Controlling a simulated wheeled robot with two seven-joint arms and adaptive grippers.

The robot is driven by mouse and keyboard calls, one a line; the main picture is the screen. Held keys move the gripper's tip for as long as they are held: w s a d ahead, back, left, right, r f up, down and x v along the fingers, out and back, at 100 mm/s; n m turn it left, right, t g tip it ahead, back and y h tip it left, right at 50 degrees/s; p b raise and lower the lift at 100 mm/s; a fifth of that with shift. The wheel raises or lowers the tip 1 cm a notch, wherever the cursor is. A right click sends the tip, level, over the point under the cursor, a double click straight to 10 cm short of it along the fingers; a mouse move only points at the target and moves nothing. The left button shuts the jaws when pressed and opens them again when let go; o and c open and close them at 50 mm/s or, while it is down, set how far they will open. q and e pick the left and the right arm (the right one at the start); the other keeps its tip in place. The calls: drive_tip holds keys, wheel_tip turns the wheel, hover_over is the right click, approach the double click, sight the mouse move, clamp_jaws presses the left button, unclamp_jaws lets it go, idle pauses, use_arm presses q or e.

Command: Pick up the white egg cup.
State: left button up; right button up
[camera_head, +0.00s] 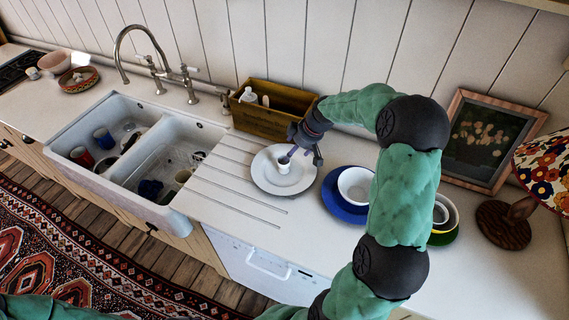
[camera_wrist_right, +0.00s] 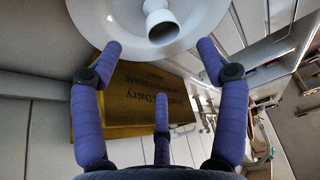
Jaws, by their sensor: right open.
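The white egg cup (camera_head: 283,168) stands on a white plate (camera_head: 262,182) on the counter right of the sink. My right gripper (camera_head: 299,157) is above the plate, beside the cup in the head view. In the right wrist view the egg cup (camera_wrist_right: 161,27) is at the top centre, on the plate (camera_wrist_right: 205,14). The purple fingers of the right gripper (camera_wrist_right: 160,62) are spread apart with nothing between them, and the cup is beyond their tips. My left gripper is not in view.
A wooden box (camera_head: 258,121) stands behind the plate. A blue plate (camera_head: 335,201) with a white bowl (camera_head: 355,185) is to the right. The double sink (camera_head: 135,150), holding cups, is to the left. A framed picture (camera_head: 488,139) and a lamp (camera_head: 545,170) stand far right.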

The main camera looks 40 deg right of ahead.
drive_tip(key=x, duration=0.5)
drive_tip(key=shift+w+a+f, duration=0.1)
drive_tip(key=shift+a+f, duration=0.05)
drive_tip(key=shift+f, duration=0.05)
drive_tip(key=x, duration=0.4)
drive_tip(key=shift+w+f, duration=0.3)
drive_tip(key=shift+w, duration=0.05)
drive_tip(key=c, duration=1.2)
